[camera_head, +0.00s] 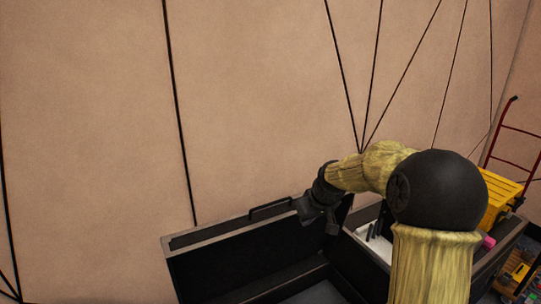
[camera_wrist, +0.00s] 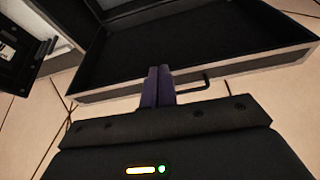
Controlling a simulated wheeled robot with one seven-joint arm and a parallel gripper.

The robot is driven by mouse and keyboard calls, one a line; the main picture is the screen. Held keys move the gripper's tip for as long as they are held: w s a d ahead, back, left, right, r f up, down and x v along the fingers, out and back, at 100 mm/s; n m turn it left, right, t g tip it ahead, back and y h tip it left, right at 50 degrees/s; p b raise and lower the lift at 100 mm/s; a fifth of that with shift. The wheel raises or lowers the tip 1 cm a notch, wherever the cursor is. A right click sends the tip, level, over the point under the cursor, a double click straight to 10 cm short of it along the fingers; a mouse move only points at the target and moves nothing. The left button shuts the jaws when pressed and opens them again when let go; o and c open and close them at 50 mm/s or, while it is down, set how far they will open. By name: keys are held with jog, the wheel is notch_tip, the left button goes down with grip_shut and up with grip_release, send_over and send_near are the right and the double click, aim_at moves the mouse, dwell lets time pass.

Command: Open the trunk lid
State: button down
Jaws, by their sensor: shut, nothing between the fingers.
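The trunk stands at the bottom centre of the head view. Its lid (camera_head: 225,248) is raised, with the dark inner face and grey rim showing. A black handle (camera_head: 270,208) sits on the lid's top edge; it also shows in the wrist view (camera_wrist: 195,86). The dark trunk interior (camera_head: 312,294) is partly visible below the lid. My gripper (camera_head: 328,226) is at the right end of the lid's top edge. In the wrist view its fingers (camera_wrist: 158,84) are together and empty, overlapping the lid's light rim (camera_wrist: 245,68) beside the handle. I cannot tell whether they touch it.
Right of the trunk is another open case with a white inside (camera_head: 370,240), partly hidden by my arm. A yellow box (camera_head: 500,198) and a red hand truck (camera_head: 512,130) stand farther right. A beige wall with dark seams rises behind.

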jog(key=s+f+m+g+h, duration=0.1)
jog(key=s+f+m, duration=0.1)
jog(key=s, duration=1.1)
jog(key=s+a+f+m+g, duration=0.1)
jog(key=s+f+m, duration=0.1)
jog(key=s, duration=1)
jog(key=shift+s+f+h+p, duration=0.35)
jog(key=shift+f+h, duration=0.05)
jog(key=shift+f, duration=0.35)
